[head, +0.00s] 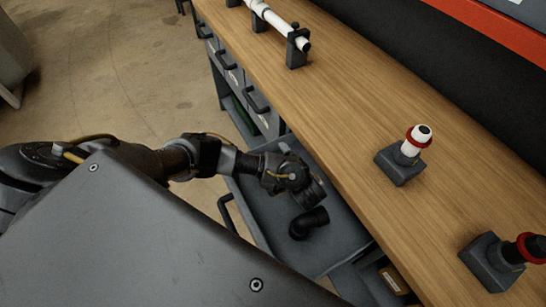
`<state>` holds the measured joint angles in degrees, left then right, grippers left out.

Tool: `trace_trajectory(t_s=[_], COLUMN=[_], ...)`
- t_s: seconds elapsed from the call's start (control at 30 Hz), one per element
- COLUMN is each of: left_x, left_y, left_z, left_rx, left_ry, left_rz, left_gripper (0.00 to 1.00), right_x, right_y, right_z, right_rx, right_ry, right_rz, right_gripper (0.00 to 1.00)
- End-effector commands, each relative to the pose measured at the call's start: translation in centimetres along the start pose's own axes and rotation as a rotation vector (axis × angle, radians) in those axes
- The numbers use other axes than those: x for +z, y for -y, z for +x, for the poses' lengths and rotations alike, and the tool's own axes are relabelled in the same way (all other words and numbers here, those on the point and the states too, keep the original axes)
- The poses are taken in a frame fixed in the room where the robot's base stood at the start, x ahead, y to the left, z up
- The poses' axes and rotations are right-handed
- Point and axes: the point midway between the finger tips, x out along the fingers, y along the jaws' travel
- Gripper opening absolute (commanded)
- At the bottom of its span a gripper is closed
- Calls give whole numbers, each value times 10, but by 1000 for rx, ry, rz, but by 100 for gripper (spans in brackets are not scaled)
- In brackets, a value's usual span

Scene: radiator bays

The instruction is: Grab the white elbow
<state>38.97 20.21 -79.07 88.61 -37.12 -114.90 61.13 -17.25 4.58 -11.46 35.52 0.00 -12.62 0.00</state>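I see no clear white elbow; the elbow-shaped piece in view is a black elbow (308,223) lying in an open grey drawer (262,212) below the bench. A white upright fitting (411,148) with a red ring and dark opening stands in a dark block on the bench; I cannot tell that it bends. My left gripper (308,192) is over the drawer, just above the black elbow in the picture. Its fingers are dark and small, so I cannot tell whether they are open or touch the elbow. My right gripper is not in view.
The wooden bench (345,110) runs diagonally and is clear in the middle. A white pipe (272,18) rests on dark holders at its far end. A black fitting with a red ring (525,249) stands at lower right. A small brown box (393,280) lies below the bench edge.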

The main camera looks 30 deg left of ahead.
Motion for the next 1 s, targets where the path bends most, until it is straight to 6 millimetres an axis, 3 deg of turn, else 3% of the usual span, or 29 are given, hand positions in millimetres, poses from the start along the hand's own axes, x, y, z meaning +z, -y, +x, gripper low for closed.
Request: trace_trajectory(t_s=[0.13, 0.6, 1.0], left_x=[0, 0, 0], left_y=[0, 0, 10], left_z=[0, -1, -5], left_rx=[0, 0, -1], left_ry=[0, 0, -1], left_rz=[0, 0, 0], left_gripper=[72, 13, 13], right_x=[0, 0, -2], right_y=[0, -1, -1], right_z=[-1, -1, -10], right_rx=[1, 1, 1], right_ry=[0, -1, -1], right_rz=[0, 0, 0], right_gripper=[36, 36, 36])
